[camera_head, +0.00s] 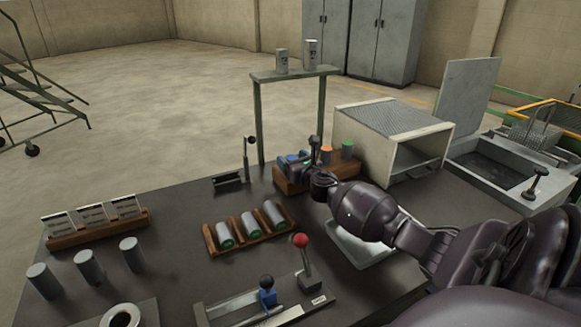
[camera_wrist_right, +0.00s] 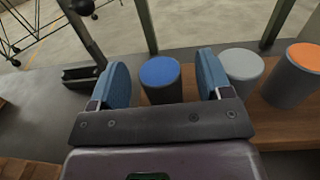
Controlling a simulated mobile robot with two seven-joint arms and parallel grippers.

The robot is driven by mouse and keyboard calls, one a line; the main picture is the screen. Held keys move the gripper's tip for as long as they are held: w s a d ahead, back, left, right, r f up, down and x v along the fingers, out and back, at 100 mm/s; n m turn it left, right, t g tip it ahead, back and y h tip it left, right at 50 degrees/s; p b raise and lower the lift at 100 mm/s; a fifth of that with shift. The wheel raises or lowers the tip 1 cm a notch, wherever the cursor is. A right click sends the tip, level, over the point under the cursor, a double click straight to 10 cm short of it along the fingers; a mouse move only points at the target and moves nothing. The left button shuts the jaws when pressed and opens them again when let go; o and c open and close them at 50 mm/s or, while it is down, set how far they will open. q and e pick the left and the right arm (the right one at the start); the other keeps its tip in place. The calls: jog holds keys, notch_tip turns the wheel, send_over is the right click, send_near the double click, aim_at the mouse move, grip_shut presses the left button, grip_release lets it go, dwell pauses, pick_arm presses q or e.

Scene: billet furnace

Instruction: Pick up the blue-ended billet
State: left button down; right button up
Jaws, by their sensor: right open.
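The blue-ended billet (camera_wrist_right: 160,78) is a grey cylinder with a blue top, upright in the right wrist view. It shows in the gap between the two blue-padded fingers of my right gripper (camera_wrist_right: 164,72), with space on both sides. The gripper is open and empty; how far the fingers reach down around the billet is hard to tell. In the head view my right gripper (camera_head: 303,164) is over the left part of a wooden rack (camera_head: 288,186) and largely hides the billet. My left gripper is out of view.
A plain grey billet (camera_wrist_right: 243,65) stands close to the right finger, with an orange-ended billet (camera_wrist_right: 294,75) beyond it. A metal stand (camera_head: 293,73) rises behind; an open box furnace (camera_head: 392,140) is to the right.

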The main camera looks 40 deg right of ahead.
jog(key=shift+c, duration=0.3)
jog(key=shift+r, duration=0.1)
grip_shut()
